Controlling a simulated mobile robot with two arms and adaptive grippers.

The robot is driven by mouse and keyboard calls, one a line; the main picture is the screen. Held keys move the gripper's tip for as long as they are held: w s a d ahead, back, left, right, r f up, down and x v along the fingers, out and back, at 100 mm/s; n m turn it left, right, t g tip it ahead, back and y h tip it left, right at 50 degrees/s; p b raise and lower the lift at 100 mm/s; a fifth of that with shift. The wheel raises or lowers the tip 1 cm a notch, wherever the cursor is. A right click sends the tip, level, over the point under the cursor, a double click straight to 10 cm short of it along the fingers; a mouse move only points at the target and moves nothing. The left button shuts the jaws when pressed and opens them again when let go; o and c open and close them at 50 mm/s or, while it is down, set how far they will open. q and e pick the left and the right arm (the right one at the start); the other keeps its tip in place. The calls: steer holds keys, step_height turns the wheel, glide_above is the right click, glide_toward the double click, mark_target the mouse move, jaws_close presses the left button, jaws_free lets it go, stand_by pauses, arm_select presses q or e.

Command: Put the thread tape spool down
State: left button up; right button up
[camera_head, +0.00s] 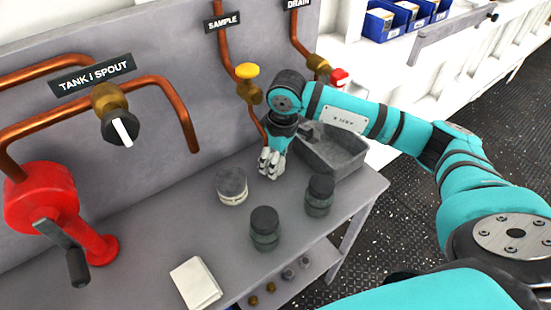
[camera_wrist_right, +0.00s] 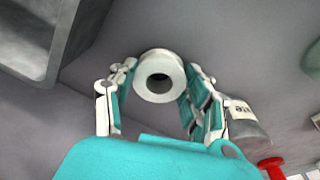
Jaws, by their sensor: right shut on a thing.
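The thread tape spool (camera_wrist_right: 141,85) is a white ring with a dark centre hole, seen end-on in the right wrist view. My right gripper (camera_wrist_right: 158,92) is shut on it, with one finger on each side. In the head view my right gripper (camera_head: 270,163) points down over the grey bench, between the grey bin and a round labelled tin. The spool is hidden or too small to make out there. I cannot tell whether it touches the bench top. My left gripper is not in view.
The grey bin (camera_head: 318,158) stands right of the gripper. The labelled tin (camera_head: 232,187) and two dark-lidded jars (camera_head: 265,230) (camera_head: 319,195) stand nearby. A white cloth or pad (camera_head: 195,284) lies at the front. A red hand pump (camera_head: 45,200) is at left. Copper pipes line the wall.

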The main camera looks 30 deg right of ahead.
steer(key=shift+f, duration=0.2)
steer(key=o, duration=1)
steer(key=shift+r, duration=0.15)
steer(key=shift+r, duration=0.25)
steer(key=r, duration=0.4)
steer(key=r+b, duration=0.1)
steer(key=r, duration=0.1)
steer(key=shift+s+d+r, duration=0.1)
steer(key=shift+s+d, duration=0.05)
steer(key=shift+s, duration=0.15)
steer(key=shift+s+r, duration=0.1)
steer(key=shift+r, duration=0.35)
